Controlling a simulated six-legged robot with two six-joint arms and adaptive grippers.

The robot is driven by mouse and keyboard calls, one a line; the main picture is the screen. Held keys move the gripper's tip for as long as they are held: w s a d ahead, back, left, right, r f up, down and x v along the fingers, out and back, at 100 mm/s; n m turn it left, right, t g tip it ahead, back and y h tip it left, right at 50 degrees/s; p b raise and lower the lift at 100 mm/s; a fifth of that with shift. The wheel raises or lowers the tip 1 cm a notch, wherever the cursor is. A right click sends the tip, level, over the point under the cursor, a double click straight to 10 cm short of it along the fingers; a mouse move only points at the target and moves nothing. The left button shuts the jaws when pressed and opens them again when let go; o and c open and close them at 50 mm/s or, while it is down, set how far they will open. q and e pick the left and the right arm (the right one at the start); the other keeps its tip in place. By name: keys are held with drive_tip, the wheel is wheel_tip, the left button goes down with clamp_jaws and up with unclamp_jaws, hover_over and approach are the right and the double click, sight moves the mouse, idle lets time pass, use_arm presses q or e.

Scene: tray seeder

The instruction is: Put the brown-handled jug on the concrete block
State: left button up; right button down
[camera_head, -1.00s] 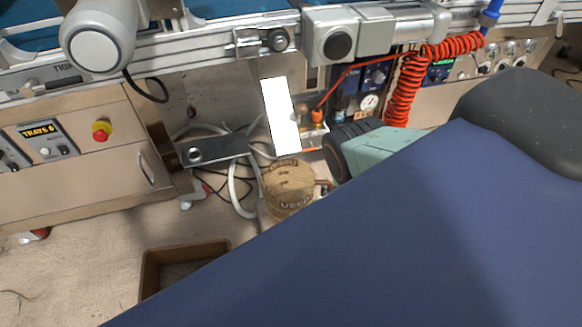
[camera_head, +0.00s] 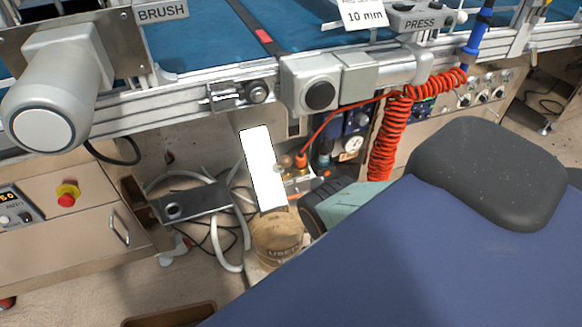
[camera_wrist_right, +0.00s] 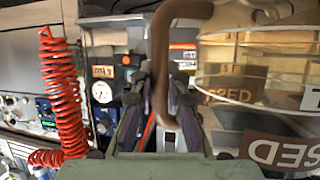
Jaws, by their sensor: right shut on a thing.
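The jug is clear, with a brown handle. In the head view the jug (camera_head: 277,240) stands low in the middle, with distorted "USED" lettering showing through it. In the right wrist view its brown handle (camera_wrist_right: 160,50) runs down between the fingers of my right gripper (camera_wrist_right: 160,82), which is shut on it. The clear jug body (camera_wrist_right: 235,85) fills the right side of that view and looks tilted there. In the head view my right gripper's fingers are hidden. My left gripper is not in view. I cannot make out the concrete block in either view.
A white panel (camera_head: 263,168) stands just behind the jug. A grey metal plate (camera_head: 190,203) and pale hoses lie to its left. A coiled red hose (camera_head: 388,140) hangs at the back right. A brown box rim (camera_head: 170,316) shows at the bottom edge.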

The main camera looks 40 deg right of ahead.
wheel_tip(320, 180, down, 5)
drive_tip(key=b, duration=0.3)
drive_tip(key=shift+s+a+f, duration=0.1)
drive_tip(key=shift+f, duration=0.05)
wheel_tip(320, 180, down, 4)
drive_tip(key=b, duration=0.3)
drive_tip(key=c, duration=1.3)
unclamp_jaws()
drive_tip(key=shift+f, duration=0.1)
drive_tip(key=shift+c, duration=0.2)
